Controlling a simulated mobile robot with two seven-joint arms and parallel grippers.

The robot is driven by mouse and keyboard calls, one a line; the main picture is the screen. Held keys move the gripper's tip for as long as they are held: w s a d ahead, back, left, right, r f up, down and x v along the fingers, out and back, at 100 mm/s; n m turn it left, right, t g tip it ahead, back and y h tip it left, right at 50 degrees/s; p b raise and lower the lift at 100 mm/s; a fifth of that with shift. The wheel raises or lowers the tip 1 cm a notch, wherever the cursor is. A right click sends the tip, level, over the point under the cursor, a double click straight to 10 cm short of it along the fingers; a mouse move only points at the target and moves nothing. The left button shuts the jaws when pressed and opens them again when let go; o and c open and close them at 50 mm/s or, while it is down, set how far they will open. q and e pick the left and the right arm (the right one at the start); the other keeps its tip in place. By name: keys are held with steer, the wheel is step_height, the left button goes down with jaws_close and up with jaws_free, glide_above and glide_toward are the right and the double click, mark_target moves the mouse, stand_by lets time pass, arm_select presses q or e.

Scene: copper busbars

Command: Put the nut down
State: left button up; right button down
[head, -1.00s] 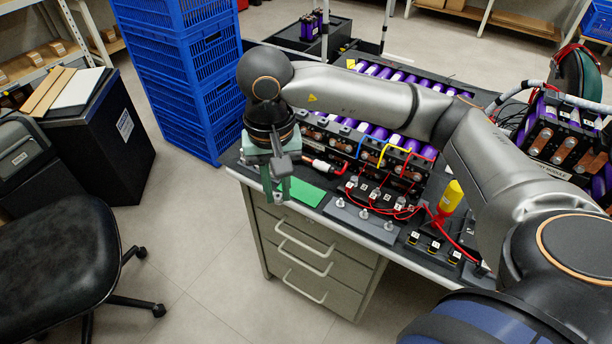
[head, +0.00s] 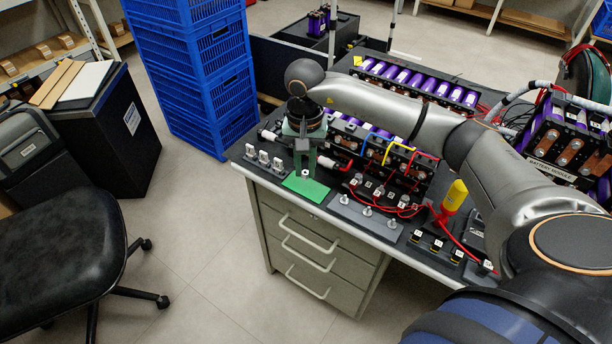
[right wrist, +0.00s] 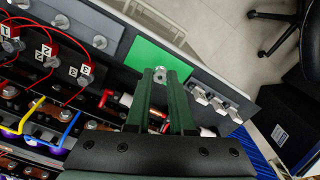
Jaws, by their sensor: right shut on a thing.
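My right gripper (head: 304,176) points down at the back edge of a flat green mat (head: 312,190). It is shut on a small silver nut (head: 306,173), which also shows between the fingertips in the right wrist view (right wrist: 160,73). The mat shows just beyond the fingertips in that view (right wrist: 165,54). I cannot tell whether the nut touches the mat or hangs a little above it. The mat's visible part is bare. My left gripper is not in view.
A holder with upright silver pieces (head: 264,160) stands left of the mat, and a grey strip with several studs (head: 366,214) stands right. Battery modules with red, blue and yellow cables (head: 385,150) lie behind. The bench's front edge is close to the mat.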

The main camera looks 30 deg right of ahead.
mark_target(306, 177)
steer(key=shift+w+d+f, duration=0.25)
steer(key=shift+f, duration=0.2)
steer(key=shift+w+d+f, duration=0.1)
steer(key=shift+f, duration=1.5)
steer(key=shift+f, duration=0.2)
steer(key=c, duration=0.8)
jaws_free()
steer(key=shift+r, duration=0.15)
